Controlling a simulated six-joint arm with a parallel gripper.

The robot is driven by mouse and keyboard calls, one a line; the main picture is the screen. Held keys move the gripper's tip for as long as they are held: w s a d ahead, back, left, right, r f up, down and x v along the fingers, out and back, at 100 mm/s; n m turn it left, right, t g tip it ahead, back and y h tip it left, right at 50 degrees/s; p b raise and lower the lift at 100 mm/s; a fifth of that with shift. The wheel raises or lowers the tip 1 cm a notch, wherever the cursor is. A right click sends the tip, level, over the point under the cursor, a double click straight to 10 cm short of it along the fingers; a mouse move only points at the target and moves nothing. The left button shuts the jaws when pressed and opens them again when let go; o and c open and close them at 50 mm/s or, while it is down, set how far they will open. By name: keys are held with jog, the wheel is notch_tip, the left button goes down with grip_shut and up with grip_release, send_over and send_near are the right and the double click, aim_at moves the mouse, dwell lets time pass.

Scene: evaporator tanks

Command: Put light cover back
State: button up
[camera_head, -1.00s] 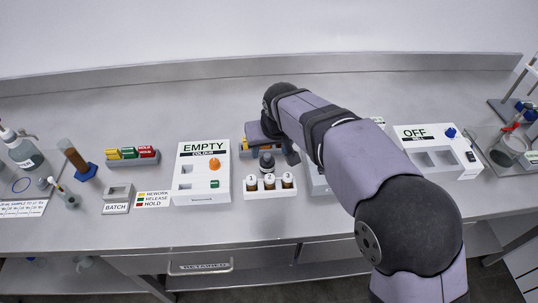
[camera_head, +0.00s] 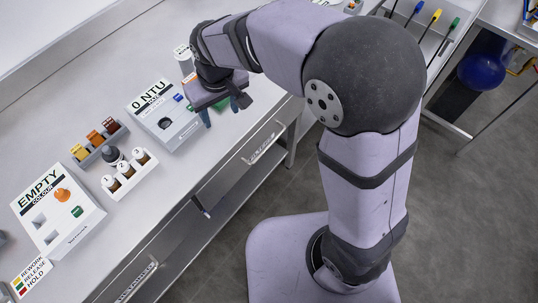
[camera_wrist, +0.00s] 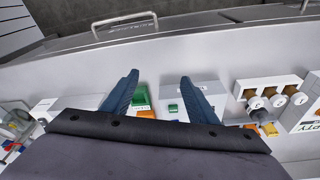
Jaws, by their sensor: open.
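A dark grey cap (camera_head: 111,155), which looks like the light cover, stands upright beside the numbered vials; I cannot be sure that it is the cover. The white turbidity meter (camera_head: 146,102) reads 0 NTU and has a dark round spot on its top. My gripper (camera_head: 225,111) is open and empty, to the right of the meter and well apart from the cap. My wrist hides part of the bench there.
A white rack (camera_head: 130,177) holds three numbered vials. Behind it is a grey holder (camera_head: 100,146) with coloured blocks. The EMPTY colour unit (camera_head: 60,212) stands at the left. A green item (camera_head: 222,104) lies near my gripper. Drawer handles (camera_head: 265,147) line the bench front.

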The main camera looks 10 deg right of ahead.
jog(key=s+d+f+m+g, duration=0.1)
jog(key=s+d+f+m, duration=0.1)
jog(key=s+d, duration=0.5)
jog(key=s+d+f+m+g+h, duration=0.1)
jog(key=s+d+f+m, duration=0.2)
jog(key=s+d, duration=0.4)
jog(key=d, duration=0.7)
jog(key=shift+s+d+m, duration=0.3)
jog(key=shift+f, duration=0.1)
jog(key=shift+r+p, duration=0.25)
jog(key=shift+p, duration=0.05)
